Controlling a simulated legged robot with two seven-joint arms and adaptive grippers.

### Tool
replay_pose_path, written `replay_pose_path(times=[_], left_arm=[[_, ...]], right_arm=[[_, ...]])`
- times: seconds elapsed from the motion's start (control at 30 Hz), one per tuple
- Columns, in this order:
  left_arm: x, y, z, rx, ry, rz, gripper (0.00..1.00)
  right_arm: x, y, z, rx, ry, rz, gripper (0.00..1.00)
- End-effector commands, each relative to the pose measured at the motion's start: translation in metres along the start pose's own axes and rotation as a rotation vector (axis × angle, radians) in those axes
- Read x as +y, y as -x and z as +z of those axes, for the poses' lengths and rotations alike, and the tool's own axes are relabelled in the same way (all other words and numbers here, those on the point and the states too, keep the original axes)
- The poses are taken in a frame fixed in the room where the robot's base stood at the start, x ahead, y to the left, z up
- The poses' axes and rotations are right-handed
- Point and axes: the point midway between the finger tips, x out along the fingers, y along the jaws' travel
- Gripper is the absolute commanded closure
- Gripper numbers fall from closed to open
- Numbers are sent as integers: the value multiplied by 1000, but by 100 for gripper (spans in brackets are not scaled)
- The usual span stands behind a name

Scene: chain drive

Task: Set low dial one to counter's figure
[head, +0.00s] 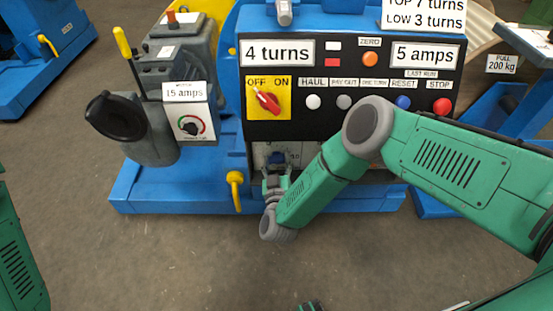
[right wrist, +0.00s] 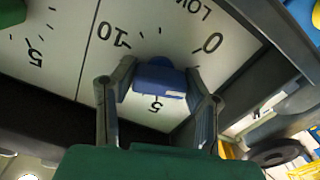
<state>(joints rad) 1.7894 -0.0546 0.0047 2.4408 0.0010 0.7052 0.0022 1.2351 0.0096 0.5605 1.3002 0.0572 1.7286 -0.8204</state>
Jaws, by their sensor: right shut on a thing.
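The low dial's blue knob (head: 278,158) sits on a pale plate under the black control panel. My right gripper (head: 276,178) reaches it from below. In the right wrist view the blue knob (right wrist: 158,80) is between the two fingers of my right gripper (right wrist: 158,98), which is shut on it. The dial's scale plate (right wrist: 190,18) appears upside down, with 0, 5, 10 and "LOW". A small pale mark shows on the knob; its exact setting cannot be told. The panel carries signs "4 turns" (head: 277,53) and "5 amps" (head: 425,55). My left gripper is out of view.
A sign at the top right reads "TOP 7 turns, LOW 3 turns" (head: 425,14). The panel has a red OFF/ON switch (head: 268,101) and several push buttons. A yellow lever (head: 235,190) stands left of the dial plate. The floor in front is clear.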

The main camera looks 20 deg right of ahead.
Motion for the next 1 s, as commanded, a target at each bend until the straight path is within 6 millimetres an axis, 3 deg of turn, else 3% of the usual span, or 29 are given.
replay_pose_path(times=[1.0], left_arm=[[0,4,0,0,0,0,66]], right_arm=[[-3,4,7,-20,-876,1,88]])
